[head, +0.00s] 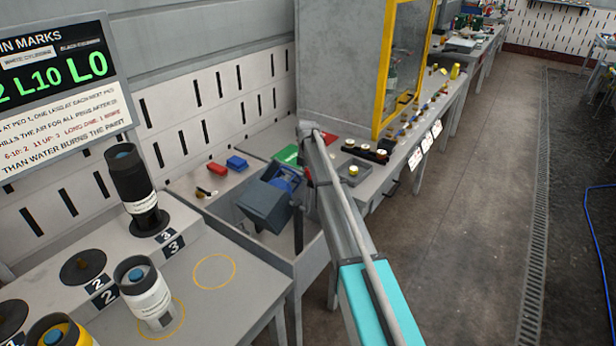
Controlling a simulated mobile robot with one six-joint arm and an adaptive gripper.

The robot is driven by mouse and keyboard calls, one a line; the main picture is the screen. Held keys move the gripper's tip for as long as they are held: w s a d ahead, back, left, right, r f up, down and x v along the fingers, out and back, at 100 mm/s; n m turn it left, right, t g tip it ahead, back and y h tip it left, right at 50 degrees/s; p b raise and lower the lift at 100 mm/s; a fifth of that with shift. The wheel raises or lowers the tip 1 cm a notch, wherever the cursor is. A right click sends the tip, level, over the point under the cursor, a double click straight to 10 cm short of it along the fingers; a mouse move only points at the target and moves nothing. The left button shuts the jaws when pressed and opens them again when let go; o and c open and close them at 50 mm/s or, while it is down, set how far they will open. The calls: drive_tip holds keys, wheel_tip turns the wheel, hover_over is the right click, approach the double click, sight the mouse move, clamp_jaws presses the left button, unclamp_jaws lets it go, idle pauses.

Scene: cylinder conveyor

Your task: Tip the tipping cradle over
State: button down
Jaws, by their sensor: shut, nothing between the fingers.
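The tipping cradle (263,205) is a dark blue-grey, box-like holder in the grey bay at the middle of the head view. It sits tilted, with a bright blue part (284,183) showing at its upper right. My arm reaches in from the lower right. My gripper (298,244) appears as a dark, narrow shape pointing down just right of the cradle, shut and empty. My arm partly covers it, and I cannot tell whether it touches the cradle.
A black-and-white cylinder (133,185) stands on the near bench, with a white one (146,290) in front. Red (217,169) and blue (237,163) blocks lie behind the cradle. A yellow-framed screen (385,70) stands beyond.

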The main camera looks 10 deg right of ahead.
drive_tip(key=shift+r, duration=0.1)
drive_tip(key=r+p, duration=0.2)
drive_tip(key=s+a+r+p, duration=0.1)
drive_tip(key=p, duration=0.1)
drive_tip(key=shift+s+r, duration=0.1)
drive_tip(key=shift+r, duration=0.3)
wheel_tip(320, 180, up, 9)
drive_tip(key=w+d+p, duration=0.2)
drive_tip(key=p, duration=0.7)
drive_tip(key=shift+w, duration=0.25)
drive_tip(key=shift+d, duration=0.1)
drive_tip(key=s+a+r+t+p, duration=0.1)
drive_tip(key=s+a+r+p, duration=0.1)
drive_tip(key=s+r+p, duration=0.3)
drive_tip(key=s+a+r+t+p, duration=0.1)
drive_tip(key=s+a+r+p, duration=0.2)
drive_tip(key=s, duration=0.9)
wheel_tip(320, 180, up, 2)
drive_tip(key=shift+s+r+t+p, duration=0.1)
drive_tip(key=shift+s+t+p, duration=0.25)
drive_tip(key=shift+p, duration=0.5)
drive_tip(key=shift+w, duration=0.1)
